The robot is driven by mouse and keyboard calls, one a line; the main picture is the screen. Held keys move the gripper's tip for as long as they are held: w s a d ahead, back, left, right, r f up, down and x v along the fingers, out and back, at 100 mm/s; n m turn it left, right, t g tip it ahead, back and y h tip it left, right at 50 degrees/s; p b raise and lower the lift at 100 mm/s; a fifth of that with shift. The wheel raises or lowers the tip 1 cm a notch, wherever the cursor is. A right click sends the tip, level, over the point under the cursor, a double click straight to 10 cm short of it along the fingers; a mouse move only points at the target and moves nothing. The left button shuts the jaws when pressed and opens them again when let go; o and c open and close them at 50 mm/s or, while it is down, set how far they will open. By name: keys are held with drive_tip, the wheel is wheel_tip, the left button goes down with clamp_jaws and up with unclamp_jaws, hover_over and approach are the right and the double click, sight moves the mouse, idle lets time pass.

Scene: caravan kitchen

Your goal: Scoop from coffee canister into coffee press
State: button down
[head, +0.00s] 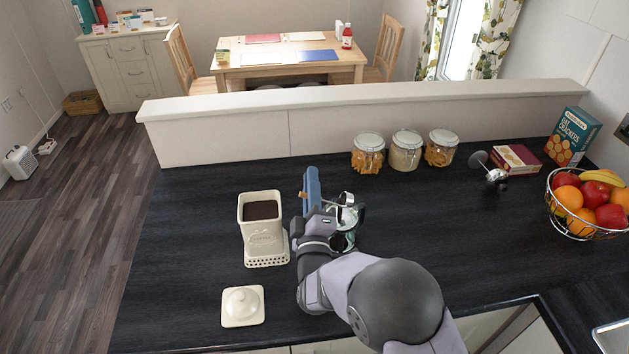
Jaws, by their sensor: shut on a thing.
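The cream square coffee canister (263,239) stands open on the dark counter, with dark brown coffee (261,210) inside. Its cream lid (242,306) lies on the counter in front of it. The glass coffee press (351,240) stands to the right of the canister, partly hidden by my arm, with its top open.
The press's plunger lid (494,178) lies on the counter at right. Several glass jars (405,155) stand along the back ledge (380,98). A red box (515,160), a cracker box (572,137) and a wire fruit bowl (588,205) are at right. The counter's middle right is clear.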

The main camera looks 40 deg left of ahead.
drive_tip(key=shift+s+a+f+n+g+y+b, duration=0.1)
drive_tip(key=shift+f+n+g+y+b, duration=0.2)
drive_tip(key=shift+n, duration=0.4)
drive_tip(key=shift+s+a+f+n+t+y+b, duration=0.15)
drive_tip(key=shift+f+n+b, duration=0.2)
drive_tip(key=shift+f+n, duration=0.25)
drive_tip(key=shift+s+a+f+n+g+y+b, duration=0.15)
drive_tip(key=shift+f+n+g+b, duration=0.15)
drive_tip(key=shift+n, duration=0.5)
drive_tip(key=shift+r, duration=0.25)
drive_tip(key=shift+r, duration=0.1)
drive_tip(key=w+d+r+m+h+p, duration=0.2)
drive_tip(key=r+m, duration=0.3)
drive_tip(key=m, duration=0.4)
drive_tip(key=w+d+r+m+h+p, duration=0.3)
drive_tip(key=w+d+r+m+p, duration=0.1)
drive_tip(key=m, duration=0.6)
drive_tip(key=shift+w+d+r+p, duration=0.15)
drive_tip(key=shift+r+p, duration=0.45)
drive_tip(key=shift+r, duration=0.7)
